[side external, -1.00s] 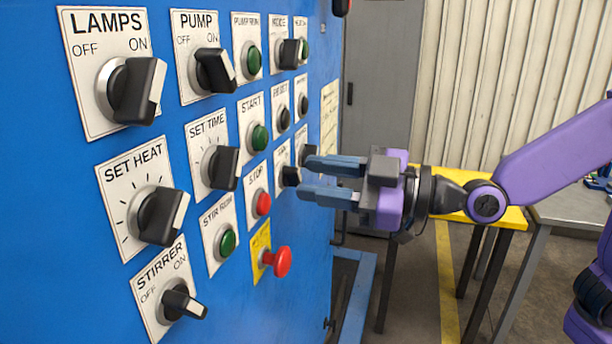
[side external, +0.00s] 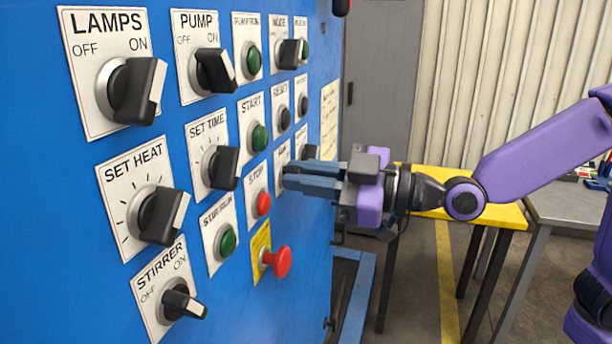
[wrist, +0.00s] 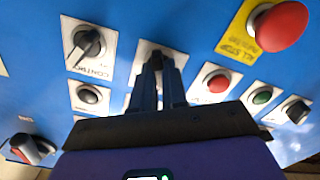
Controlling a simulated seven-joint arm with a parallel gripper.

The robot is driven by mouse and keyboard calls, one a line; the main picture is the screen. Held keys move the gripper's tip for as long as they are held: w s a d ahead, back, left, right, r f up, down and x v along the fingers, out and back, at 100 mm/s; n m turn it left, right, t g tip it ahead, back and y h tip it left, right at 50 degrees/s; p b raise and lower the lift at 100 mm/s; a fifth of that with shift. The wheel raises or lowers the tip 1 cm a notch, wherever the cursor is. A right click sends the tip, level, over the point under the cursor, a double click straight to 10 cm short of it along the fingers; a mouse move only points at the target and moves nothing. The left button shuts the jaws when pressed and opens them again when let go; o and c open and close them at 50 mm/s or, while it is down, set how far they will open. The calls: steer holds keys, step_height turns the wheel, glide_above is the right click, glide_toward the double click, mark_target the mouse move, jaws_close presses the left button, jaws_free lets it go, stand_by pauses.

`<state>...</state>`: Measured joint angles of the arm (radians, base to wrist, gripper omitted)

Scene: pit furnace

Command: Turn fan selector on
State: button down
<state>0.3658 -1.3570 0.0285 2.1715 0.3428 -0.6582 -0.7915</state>
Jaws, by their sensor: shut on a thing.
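The fan selector's white plate (side external: 282,155) is on the blue panel, in the column right of the red stop button, with its small label hard to read. The selector is a dark knob. My gripper (side external: 288,176) reaches in from the right, level, with its blue-grey fingers at the panel and shut on the knob. The fingers hide most of the knob in the side view. In the wrist view the fingertips of my gripper (wrist: 157,78) meet the knob in front of its white plate (wrist: 180,61). I cannot make out the knob's exact angle.
The stop button (side external: 263,204) and a large red mushroom button (side external: 281,262) sit left of and below my gripper. A neighbouring selector (wrist: 88,43) is close to the fingers. A yellow table (side external: 480,213) stands behind at right.

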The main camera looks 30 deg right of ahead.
steer(key=m, duration=1.1)
steer(key=shift+w+d+m, duration=0.15)
steer(key=shift+m, duration=0.15)
stand_by(0.6)
steer(key=c, duration=1.2)
jaws_free()
steer(key=shift+o, duration=0.2)
steer(key=v, duration=1.7)
